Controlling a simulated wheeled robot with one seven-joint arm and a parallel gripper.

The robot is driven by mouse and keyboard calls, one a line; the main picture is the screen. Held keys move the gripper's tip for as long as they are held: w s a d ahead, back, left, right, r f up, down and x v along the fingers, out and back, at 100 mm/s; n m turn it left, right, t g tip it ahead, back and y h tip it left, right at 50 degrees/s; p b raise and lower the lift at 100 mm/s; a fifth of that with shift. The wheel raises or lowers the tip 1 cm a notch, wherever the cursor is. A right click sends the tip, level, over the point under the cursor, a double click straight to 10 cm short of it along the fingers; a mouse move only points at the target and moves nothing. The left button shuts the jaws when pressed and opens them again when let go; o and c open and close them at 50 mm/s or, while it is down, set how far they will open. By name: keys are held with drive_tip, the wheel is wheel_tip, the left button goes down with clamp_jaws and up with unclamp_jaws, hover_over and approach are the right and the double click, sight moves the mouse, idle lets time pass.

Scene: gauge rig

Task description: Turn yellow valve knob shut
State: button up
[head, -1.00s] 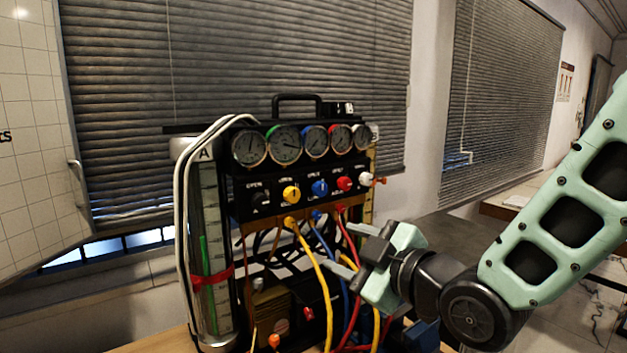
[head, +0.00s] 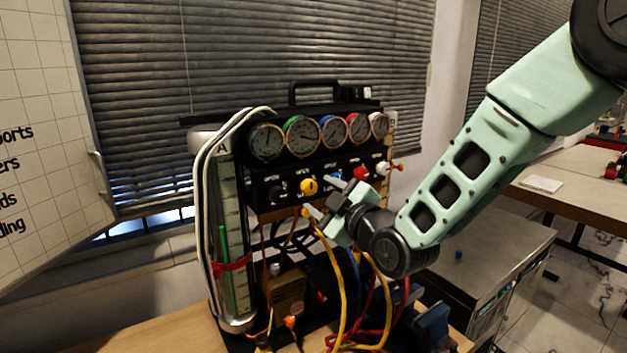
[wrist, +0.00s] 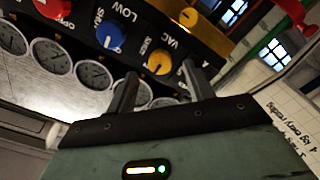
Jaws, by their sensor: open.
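The yellow valve knob (head: 309,186) is on the black gauge panel (head: 262,205), below the row of round gauges. It also shows in the wrist view (wrist: 159,62), its face lying between my two fingertips in the picture. My gripper (head: 321,195) is open, with its fingers pointing at the panel just right of the knob in the head view. In the wrist view the fingers (wrist: 158,72) stand apart, one on each side of the knob. I cannot tell whether they reach around it or touch it. My gripper partly covers the panel right of the knob.
A blue knob (wrist: 110,36) is beside the yellow one. A red knob (head: 361,173) and a white knob (head: 382,168) are further right. A yellow hose (head: 335,262) and other hoses hang below, close under my gripper. A glass cylinder (head: 227,240) stands at the rig's left.

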sight(311, 189)
drive_tip(key=shift+p+x, duration=0.55)
drive_tip(key=shift+x, duration=1.4)
drive_tip(key=c, duration=1)
drive_tip(key=shift+o, duration=0.2)
